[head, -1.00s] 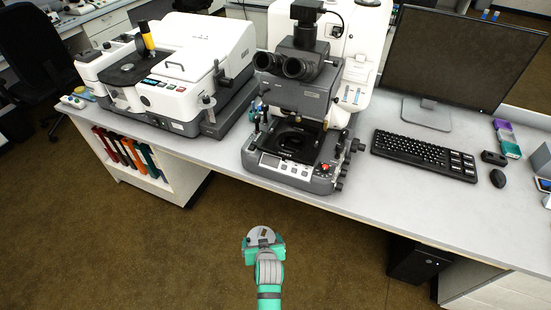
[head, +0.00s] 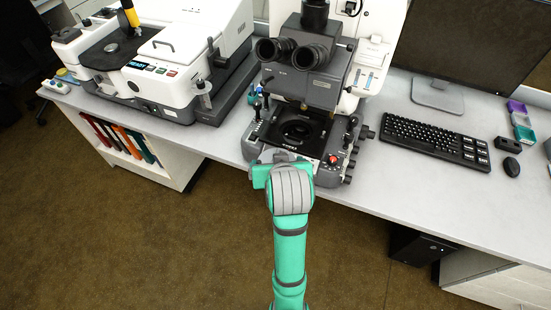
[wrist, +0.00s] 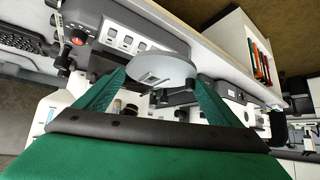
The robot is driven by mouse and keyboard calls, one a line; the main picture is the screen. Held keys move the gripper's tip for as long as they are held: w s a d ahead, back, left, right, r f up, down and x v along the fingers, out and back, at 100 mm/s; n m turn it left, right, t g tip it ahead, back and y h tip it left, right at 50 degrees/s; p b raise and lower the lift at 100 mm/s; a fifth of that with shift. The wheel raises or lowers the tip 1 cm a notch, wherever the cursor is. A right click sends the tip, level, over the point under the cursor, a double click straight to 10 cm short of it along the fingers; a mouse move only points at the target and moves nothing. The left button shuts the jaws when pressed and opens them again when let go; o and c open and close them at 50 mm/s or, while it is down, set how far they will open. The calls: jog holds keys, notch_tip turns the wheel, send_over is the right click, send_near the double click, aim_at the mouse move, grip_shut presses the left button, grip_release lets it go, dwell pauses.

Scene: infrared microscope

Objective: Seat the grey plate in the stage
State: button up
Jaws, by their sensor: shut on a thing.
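The grey plate (wrist: 162,68) is a round disc with a small slot-like marking, seen in the wrist view between my fingers. My gripper (wrist: 159,80) has green fingers shut on the plate at its two sides. In the head view my gripper (head: 279,164) is at the front of the microscope, near its front panel, and the plate is mostly hidden behind my wrist. The stage (head: 298,130) is a black platform with a round opening under the microscope's objectives. The plate is apart from that opening, on the near side of it.
The microscope's eyepieces (head: 290,52) overhang the stage. Knobs and a red button (head: 333,159) lie right of my gripper. A white instrument (head: 165,65) stands to the left, a keyboard (head: 432,140) and monitor (head: 465,45) to the right. The desk between microscope and keyboard is clear.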

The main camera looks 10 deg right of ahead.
jog(key=shift+w+d+f, duration=0.3)
jog(key=shift+w+d, duration=0.4)
jog(key=shift+w+d+f, duration=0.3)
jog(key=shift+w+d, duration=0.25)
jog(key=shift+w, duration=0.3)
jog(key=shift+w+d+f, duration=0.25)
jog(key=shift+w+d, duration=0.3)
jog(key=shift+w, duration=0.35)
jog(key=shift+w+d+f, duration=0.3)
jog(key=shift+w+d, duration=0.25)
jog(key=shift+w, duration=0.3)
